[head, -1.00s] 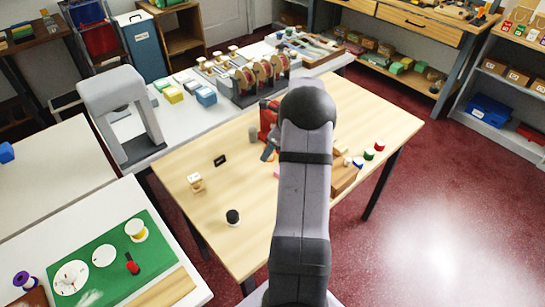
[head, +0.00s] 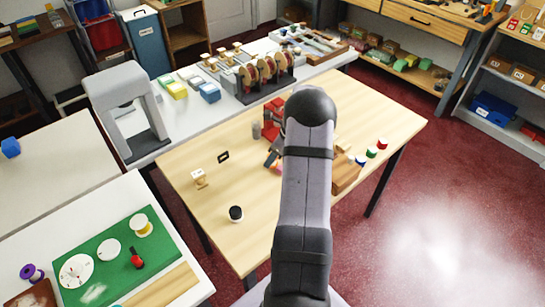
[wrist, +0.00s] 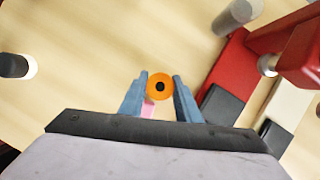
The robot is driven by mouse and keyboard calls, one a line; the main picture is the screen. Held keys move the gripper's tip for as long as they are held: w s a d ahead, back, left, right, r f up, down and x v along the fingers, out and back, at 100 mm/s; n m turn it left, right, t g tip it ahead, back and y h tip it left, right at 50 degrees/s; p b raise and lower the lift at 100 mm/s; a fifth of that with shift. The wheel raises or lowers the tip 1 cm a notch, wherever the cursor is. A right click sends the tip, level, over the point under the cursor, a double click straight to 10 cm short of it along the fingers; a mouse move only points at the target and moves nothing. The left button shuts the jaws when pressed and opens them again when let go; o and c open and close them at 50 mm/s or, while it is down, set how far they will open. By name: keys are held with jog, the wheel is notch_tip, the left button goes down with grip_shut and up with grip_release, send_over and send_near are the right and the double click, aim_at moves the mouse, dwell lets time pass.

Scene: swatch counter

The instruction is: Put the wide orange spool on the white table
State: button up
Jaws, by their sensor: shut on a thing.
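In the wrist view an orange spool (wrist: 159,86), seen end-on with a dark centre hole, sits between the blue fingers of my gripper (wrist: 160,90). My gripper is shut on it, above the wooden table (wrist: 80,80). In the head view part of my gripper (head: 272,158) shows left of my arm, and the spool is hidden there. A white table (head: 120,190) with a green mat (head: 125,275) stands at the front left. Other white-topped tables stand behind it (head: 60,160) and along the back (head: 200,115).
A red tool (wrist: 235,70) and a grey cylinder (wrist: 237,14) stand close right of my gripper. A black-and-white cylinder (head: 236,213) and a small wooden piece (head: 199,177) are on the wooden table. The wooden table's front left is mostly clear.

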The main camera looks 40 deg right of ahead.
jog(key=shift+f, duration=0.15)
jog(key=o, duration=1.1)
jog(key=shift+o, duration=0.2)
jog(key=b+v, duration=0.1)
jog(key=v, duration=1.1)
jog(key=shift+r+b, duration=0.2)
jog(key=shift+b, duration=0.1)
jog(key=shift+a, duration=0.1)
